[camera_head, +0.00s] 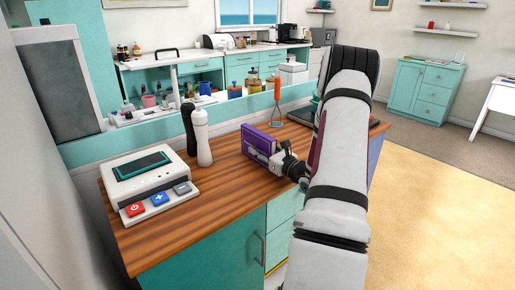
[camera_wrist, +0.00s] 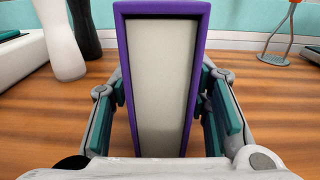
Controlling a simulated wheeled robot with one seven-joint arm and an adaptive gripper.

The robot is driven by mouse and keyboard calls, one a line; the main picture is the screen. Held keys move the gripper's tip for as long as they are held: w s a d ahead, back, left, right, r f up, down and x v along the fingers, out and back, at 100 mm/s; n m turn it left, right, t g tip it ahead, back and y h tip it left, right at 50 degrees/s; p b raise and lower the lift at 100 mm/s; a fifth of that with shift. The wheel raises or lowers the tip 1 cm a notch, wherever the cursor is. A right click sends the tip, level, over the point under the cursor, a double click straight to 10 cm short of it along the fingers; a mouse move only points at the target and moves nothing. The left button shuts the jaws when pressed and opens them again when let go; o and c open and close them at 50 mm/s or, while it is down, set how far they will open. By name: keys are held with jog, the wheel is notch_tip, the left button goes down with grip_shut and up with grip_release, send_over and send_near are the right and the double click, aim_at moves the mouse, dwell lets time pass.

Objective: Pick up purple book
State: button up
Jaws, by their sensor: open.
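The purple book (camera_head: 258,141) stands upright on the wooden counter in the head view. In the wrist view the purple book (camera_wrist: 162,80) fills the middle, with its purple cover edges and pale pages facing the camera. My gripper (camera_head: 282,162) is right at the book's near side in the head view. In the wrist view the fingers of my gripper (camera_wrist: 165,108) are open, with one teal pad on each side of the book. A small gap shows between the pads and the covers. The book's lower end is partly hidden by the gripper body.
A black bottle (camera_head: 188,128) and a white bottle (camera_head: 202,138) stand left of the book. A white device with coloured buttons (camera_head: 150,180) sits further left. An orange-handled utensil (camera_head: 277,100) stands behind the book. The wooden counter (camera_head: 225,190) is bare in front.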

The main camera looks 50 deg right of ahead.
jog(key=shift+w+d, duration=0.15)
jog(key=shift+w, duration=0.4)
grip_shut()
jog(key=shift+r, duration=0.15)
